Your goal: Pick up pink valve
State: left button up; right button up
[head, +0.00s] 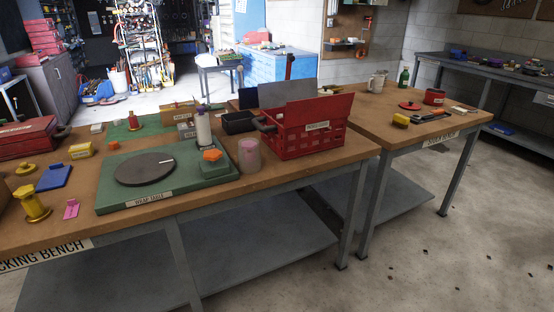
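A small pink piece (71,209), which looks like the pink valve, sits on the near left part of the wooden packing bench (150,222). It has a flat base and a raised upper part. It is just right of a yellow, spool-shaped part (33,205) and left of the green turntable board (122,207), apart from both. It is too small to make out in detail. Neither of my grippers shows in the head view.
A blue piece (54,177) lies behind the pink one. A dark disc (143,170), white bottle (203,130), orange piece (212,155) and pinkish jar (249,156) stand around the board. A red crate (310,142) is to the right. Bare wood lies along the front edge.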

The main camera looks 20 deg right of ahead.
aim_at(248, 151)
jog(key=z, duration=1.05)
jog(key=i, duration=0.95)
jog(key=u, duration=0.6)
